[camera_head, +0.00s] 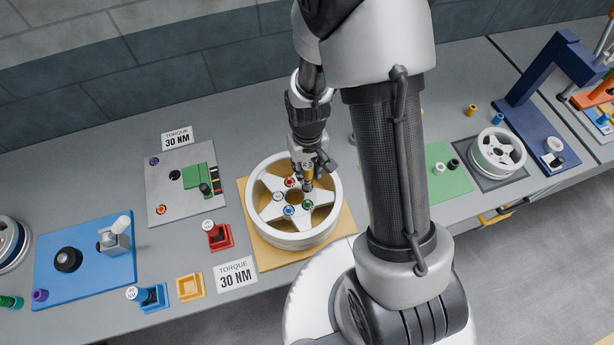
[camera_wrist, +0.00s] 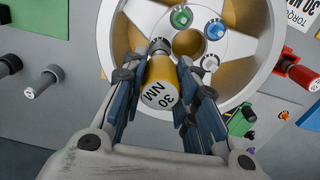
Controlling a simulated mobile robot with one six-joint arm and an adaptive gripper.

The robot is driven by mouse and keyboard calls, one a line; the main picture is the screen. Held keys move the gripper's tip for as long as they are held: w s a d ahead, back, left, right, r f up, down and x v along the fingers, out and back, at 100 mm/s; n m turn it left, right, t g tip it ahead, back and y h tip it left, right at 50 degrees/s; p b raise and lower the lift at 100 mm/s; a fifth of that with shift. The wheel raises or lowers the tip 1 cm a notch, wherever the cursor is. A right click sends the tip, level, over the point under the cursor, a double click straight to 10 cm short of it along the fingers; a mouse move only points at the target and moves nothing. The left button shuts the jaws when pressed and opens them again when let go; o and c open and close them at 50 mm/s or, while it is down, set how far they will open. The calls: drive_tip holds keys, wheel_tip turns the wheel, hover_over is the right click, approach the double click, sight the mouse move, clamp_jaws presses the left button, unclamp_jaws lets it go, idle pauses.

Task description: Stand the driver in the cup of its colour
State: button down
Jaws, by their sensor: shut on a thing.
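The yellow driver (camera_wrist: 160,82), marked 30 NM, is between the fingers of my gripper (camera_wrist: 158,95) in the wrist view. My gripper (camera_head: 308,168) is shut on it above the wheel (camera_head: 268,225) in the head view. The driver's grey socket end points down at the wheel face; I cannot tell whether it touches. The wheel carries a red nut (camera_head: 290,182), a blue nut (camera_head: 289,210), a green nut (camera_head: 307,205) and a white nut (camera_head: 278,196). A yellow square cup (camera_head: 190,287) stands empty on the bench, left of and nearer than the wheel.
A red driver stands in a red cup (camera_head: 218,238) and a blue one in a blue cup (camera_head: 153,298). A torque sign (camera_head: 236,275) stands between the yellow cup and the wheel's board (camera_head: 262,262).

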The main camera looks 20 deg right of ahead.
drive_tip(key=shift+r+p, duration=1.7)
drive_tip(key=shift+r, duration=0.8)
